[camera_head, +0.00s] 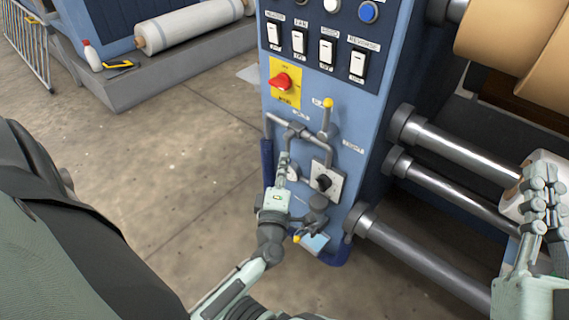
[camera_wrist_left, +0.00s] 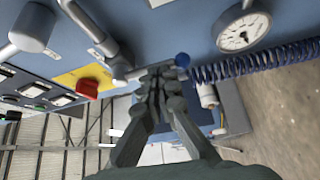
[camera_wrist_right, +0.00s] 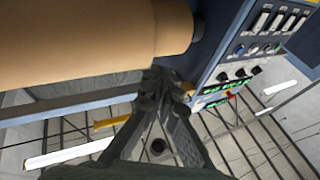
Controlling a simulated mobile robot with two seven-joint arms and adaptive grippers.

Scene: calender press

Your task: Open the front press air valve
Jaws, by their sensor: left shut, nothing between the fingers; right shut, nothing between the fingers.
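The pipework of the press air valves (camera_head: 298,130) is on the blue machine's front panel, below a red rotary switch (camera_head: 285,81) on a yellow plate. A grey lever with a yellow tip (camera_head: 328,103) stands upright on it. A second yellow tip (camera_head: 297,239) shows lower down. The labels are too small to read. My left gripper (camera_head: 284,160) is shut and empty, its fingertips at the pipework. My right gripper (camera_head: 540,178) is shut and empty near the rollers.
A pressure gauge (camera_wrist_left: 242,32) and a coiled blue hose (camera_wrist_left: 255,65) are close to my left gripper. Rocker switches (camera_head: 327,48) line the panel above. Metal rollers (camera_head: 450,145) stick out at the right. The floor (camera_head: 150,140) to the left is open.

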